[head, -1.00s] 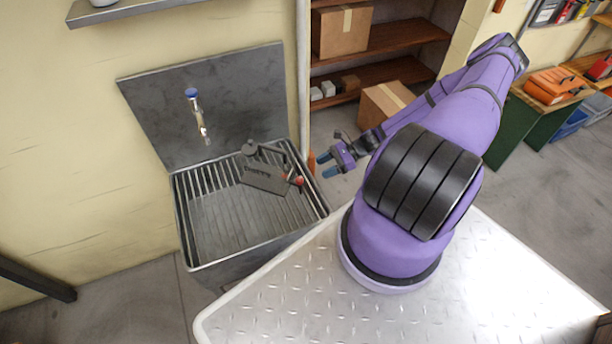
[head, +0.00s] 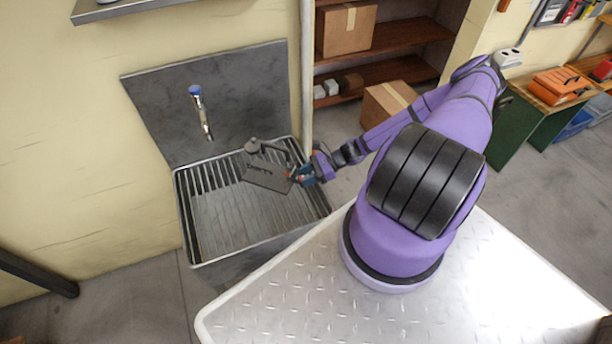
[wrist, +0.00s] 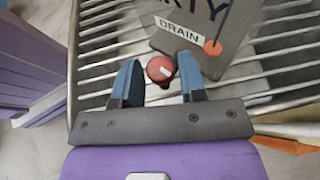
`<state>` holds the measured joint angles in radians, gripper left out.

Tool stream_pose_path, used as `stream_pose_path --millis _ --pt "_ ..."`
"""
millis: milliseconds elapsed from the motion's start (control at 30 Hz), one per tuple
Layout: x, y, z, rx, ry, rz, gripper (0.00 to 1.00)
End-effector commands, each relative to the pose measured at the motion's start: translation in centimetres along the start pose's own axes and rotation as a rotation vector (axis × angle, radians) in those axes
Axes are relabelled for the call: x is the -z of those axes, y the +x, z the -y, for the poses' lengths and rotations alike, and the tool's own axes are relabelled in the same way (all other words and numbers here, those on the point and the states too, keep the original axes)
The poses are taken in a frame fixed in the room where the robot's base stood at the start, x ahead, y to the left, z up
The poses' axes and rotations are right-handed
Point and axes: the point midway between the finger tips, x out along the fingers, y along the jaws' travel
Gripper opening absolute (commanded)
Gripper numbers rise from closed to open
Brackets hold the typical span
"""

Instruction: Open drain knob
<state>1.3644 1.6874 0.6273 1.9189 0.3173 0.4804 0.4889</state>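The drain knob (wrist: 160,69) is small, round and red with a white line on its face. It sits between the two blue fingers of my gripper (wrist: 160,64) in the wrist view. The fingers are apart, with a gap to the left of the knob and a narrower one to its right. Just beyond is a dark grey housing (wrist: 228,62) with a white "DRAIN" label and an orange dot. In the head view the housing (head: 266,171) lies over the sink grate, and my gripper (head: 303,175) is at its right end, hiding the knob.
The metal sink (head: 187,240) has a slatted grate and stands against a grey backsplash (head: 240,95). A tap with a blue top (head: 197,95) hangs on the backsplash. Shelves with cardboard boxes (head: 345,30) stand behind. An orange toolbox (head: 560,85) is at the right.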

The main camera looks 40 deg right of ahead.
Motion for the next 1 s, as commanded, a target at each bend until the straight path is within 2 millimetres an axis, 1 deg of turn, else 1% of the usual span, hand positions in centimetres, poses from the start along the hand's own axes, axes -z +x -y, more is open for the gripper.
stream_pose_path --millis 33,67,100,133,267,633,967,1000 --pt "0.01 -0.01 0.0 0.0 0.0 0.0 0.27" --pt "0.0 -0.01 0.0 0.0 0.0 0.0 0.2" --pt "0.01 -0.02 0.0 0.0 0.0 0.0 0.11" --pt "0.01 -0.02 0.0 0.0 0.0 0.0 0.05" --pt "0.01 -0.02 0.02 -0.005 -0.002 -0.001 0.05" --pt "0.06 0.01 0.17 -0.118 -0.048 -0.002 0.05" --pt "0.05 -0.02 0.18 -0.124 -0.051 -0.001 0.05" --pt "0.05 -0.02 0.18 -0.124 -0.051 -0.001 0.38"
